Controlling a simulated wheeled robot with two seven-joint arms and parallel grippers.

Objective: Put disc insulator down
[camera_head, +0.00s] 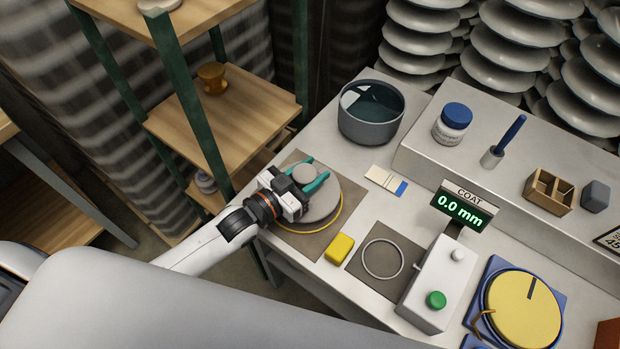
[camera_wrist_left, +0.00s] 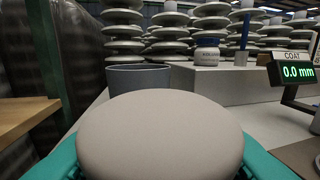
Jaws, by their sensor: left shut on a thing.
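The disc insulator (camera_head: 322,209) is a grey disc with a round raised cap on top. It is over a brown mat (camera_head: 295,240) at the table's left side, with a yellow ring edge (camera_head: 318,230) showing along its lower side. I cannot tell whether the disc touches the mat. My left gripper (camera_head: 311,174) has teal fingers shut on the cap, one on each side. In the left wrist view the cap (camera_wrist_left: 160,135) fills the lower middle between the teal fingers and hides the disc. My right gripper is not in view.
A dark pot (camera_head: 371,112) of liquid stands behind the disc. A yellow block (camera_head: 340,249), a white-and-blue strip (camera_head: 386,180) and a mat with a pale ring (camera_head: 383,259) lie nearby. The COAT display (camera_head: 462,208) reads 0.0 mm. A wooden shelf (camera_head: 225,118) stands left.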

